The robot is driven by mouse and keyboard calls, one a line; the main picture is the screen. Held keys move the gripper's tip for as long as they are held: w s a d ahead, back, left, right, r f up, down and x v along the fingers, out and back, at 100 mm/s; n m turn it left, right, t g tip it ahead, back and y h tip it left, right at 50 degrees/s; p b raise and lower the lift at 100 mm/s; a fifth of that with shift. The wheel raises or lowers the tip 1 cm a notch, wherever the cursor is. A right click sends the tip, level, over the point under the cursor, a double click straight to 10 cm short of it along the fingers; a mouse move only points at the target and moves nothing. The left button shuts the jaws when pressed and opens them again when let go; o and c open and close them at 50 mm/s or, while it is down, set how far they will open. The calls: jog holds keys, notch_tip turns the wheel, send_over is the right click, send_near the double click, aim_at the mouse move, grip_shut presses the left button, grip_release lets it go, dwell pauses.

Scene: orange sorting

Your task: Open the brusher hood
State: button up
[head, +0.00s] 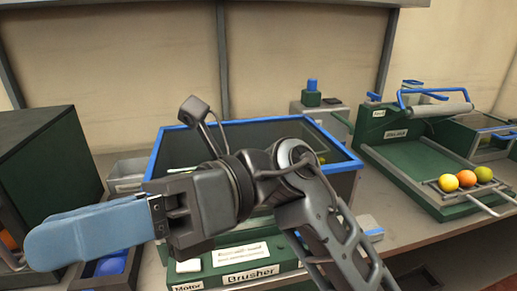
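The brusher, labelled "Brusher" on its green front (250,275), stands on the bench in the middle of the head view. Its hood (258,124) has a blue frame and dark see-through panels. It appears to sit down over the machine, but my arm hides its middle and lower front. My gripper (62,243), with blue finger pads, points left in front of the brusher's left side. It is apart from the hood's visible frame, and nothing shows in it. The fingers overlap from this side, so their gap cannot be seen.
A green machine with a roller and blue handle (405,98) stands right, several fruits (467,179) on its front rails. A dark green box (45,165) stands left. A bin with blue contents (112,263) lies below my gripper. A small device with a blue knob (312,92) stands behind.

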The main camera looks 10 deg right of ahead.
jog(key=w+d+f+n+t+h, duration=0.1)
jog(key=w+d+f+t+h, duration=0.15)
jog(key=w+h, duration=0.3)
jog(key=w+d+f+n+t+h, duration=0.1)
jog(key=w+d+f+t+h, duration=0.15)
jog(key=w+h, duration=0.3)
jog(key=w+d+r+m+t+h, duration=0.1)
jog(key=w+d+r+t+h, duration=0.3)
jog(key=d, duration=0.3)
jog(key=w+d+r+t+h, duration=0.1)
jog(key=w+d+h, duration=0.2)
jog(key=w+d, duration=0.35)
jog(key=shift+w+d+f, duration=0.1)
jog(key=shift+w+f, duration=0.05)
jog(key=shift+f, duration=1.1)
jog(key=shift+w+f, duration=0.2)
jog(key=shift+f, duration=1)
jog(key=shift+w+d+f, duration=0.1)
jog(key=shift+w+f, duration=0.05)
jog(key=shift+f, duration=1.1)
grip_shut()
